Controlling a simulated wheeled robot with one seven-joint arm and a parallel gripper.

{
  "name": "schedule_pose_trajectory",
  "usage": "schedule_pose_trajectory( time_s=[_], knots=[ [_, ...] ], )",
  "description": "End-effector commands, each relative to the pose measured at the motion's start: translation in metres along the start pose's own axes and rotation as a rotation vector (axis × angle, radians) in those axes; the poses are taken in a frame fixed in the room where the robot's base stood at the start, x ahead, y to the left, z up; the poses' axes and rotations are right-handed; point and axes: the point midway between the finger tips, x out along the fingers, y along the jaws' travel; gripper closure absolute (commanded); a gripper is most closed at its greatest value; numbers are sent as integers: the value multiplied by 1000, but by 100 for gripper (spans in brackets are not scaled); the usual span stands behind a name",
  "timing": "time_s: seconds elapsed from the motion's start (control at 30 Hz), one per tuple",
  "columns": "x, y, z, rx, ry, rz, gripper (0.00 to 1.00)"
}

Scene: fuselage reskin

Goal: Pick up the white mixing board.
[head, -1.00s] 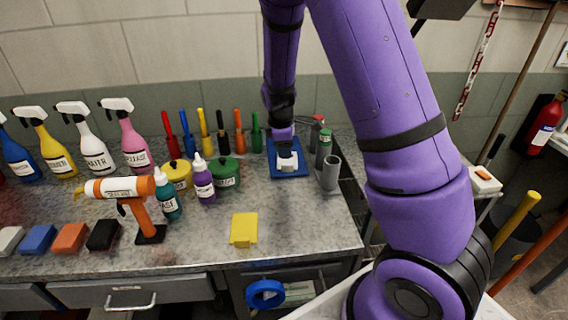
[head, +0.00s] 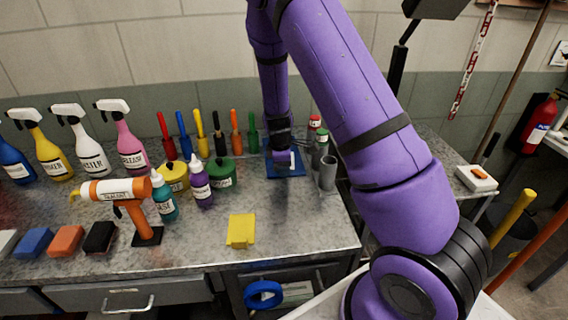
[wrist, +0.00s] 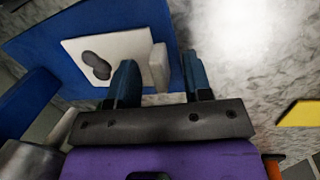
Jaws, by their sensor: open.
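The white mixing board (wrist: 125,48) lies on a blue mat or tray (wrist: 140,15) in the wrist view, with a dark grey blotch on its face and a raised white block at its right edge. In the head view only a small white part of it (head: 292,160) shows, on the blue surface (head: 300,172); my arm hides the rest. My gripper (wrist: 160,72) is open, with its two dark blue fingers on either side of the raised block. I cannot tell whether a finger touches it. The gripper's jaws are hard to make out in the head view.
A green pot (head: 222,176) and upright coloured-handled tools (head: 236,135) are at left. A yellow block (head: 241,231) lies nearer, with bare bench around it.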

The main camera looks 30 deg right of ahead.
Motion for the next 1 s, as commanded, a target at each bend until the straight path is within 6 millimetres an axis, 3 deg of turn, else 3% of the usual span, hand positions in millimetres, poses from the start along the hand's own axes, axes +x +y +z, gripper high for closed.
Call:
schedule_pose_trajectory(
  time_s=[0.1, 0.17, 0.3, 0.33, 0.77, 1.0],
  knots=[
    [0, 0, 0, 0, 0, 0, 54],
    [0, 0, 0, 0, 0, 0, 66],
    [0, 0, 0, 0, 0, 0, 98],
    [0, 0, 0, 0, 0, 0, 100],
    [-3, 0, 0, -1, 0, 0, 100],
    [-25, 4, 2, -2, 2, 1, 100]
  ],
)
